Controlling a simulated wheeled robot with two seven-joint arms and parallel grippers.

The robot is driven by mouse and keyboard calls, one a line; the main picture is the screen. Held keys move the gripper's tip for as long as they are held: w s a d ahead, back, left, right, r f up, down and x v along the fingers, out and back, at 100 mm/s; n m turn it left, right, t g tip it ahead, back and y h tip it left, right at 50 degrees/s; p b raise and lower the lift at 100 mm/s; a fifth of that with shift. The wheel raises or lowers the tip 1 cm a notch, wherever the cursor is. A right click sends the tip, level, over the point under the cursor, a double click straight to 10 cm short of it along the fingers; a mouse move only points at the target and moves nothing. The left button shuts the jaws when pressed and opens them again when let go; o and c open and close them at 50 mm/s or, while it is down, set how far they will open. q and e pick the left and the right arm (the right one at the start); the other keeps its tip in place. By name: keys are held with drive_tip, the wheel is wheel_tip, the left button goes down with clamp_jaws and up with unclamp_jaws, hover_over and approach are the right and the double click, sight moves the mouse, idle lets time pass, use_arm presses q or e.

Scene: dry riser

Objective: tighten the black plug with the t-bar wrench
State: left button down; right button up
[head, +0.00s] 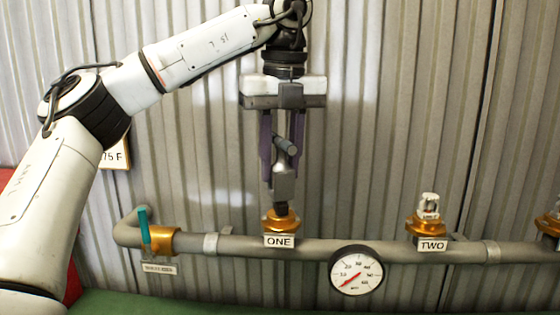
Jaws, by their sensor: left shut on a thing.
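My left gripper (281,160) comes down from above, in the upper middle of the head view. It is shut on the grey t-bar wrench (283,186). The wrench is upright, and its cross bar sticks out between the fingers. Its lower end is right over the brass outlet marked ONE. A small dark piece (281,209) shows between the wrench and the brass; it looks like the black plug, but most of it is hidden. I cannot tell how far the wrench sits on it. My right gripper is not in view.
A grey pipe (310,248) runs across, with brass outlet ONE (281,225), outlet TWO (427,228) with a pale plug (429,205), and another outlet at the right edge. A gauge (357,271) and a teal-handled valve (144,229) sit on it. A corrugated wall is close behind.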

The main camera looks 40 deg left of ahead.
use_arm(q)
drive_tip(key=shift+f+b, duration=1.15)
drive_tip(key=shift+f, duration=0.35)
drive_tip(key=shift+r+m+p, duration=0.15)
drive_tip(key=shift+m+p, duration=0.4)
drive_tip(key=shift+m, duration=0.45)
drive_tip(key=m+p, duration=0.1)
drive_tip(key=m, duration=0.1)
drive_tip(key=shift+m+t, duration=0.3)
drive_tip(key=shift+m, duration=0.1)
drive_tip(key=shift+w+d+m, duration=0.1)
drive_tip(key=shift+m, duration=0.4)
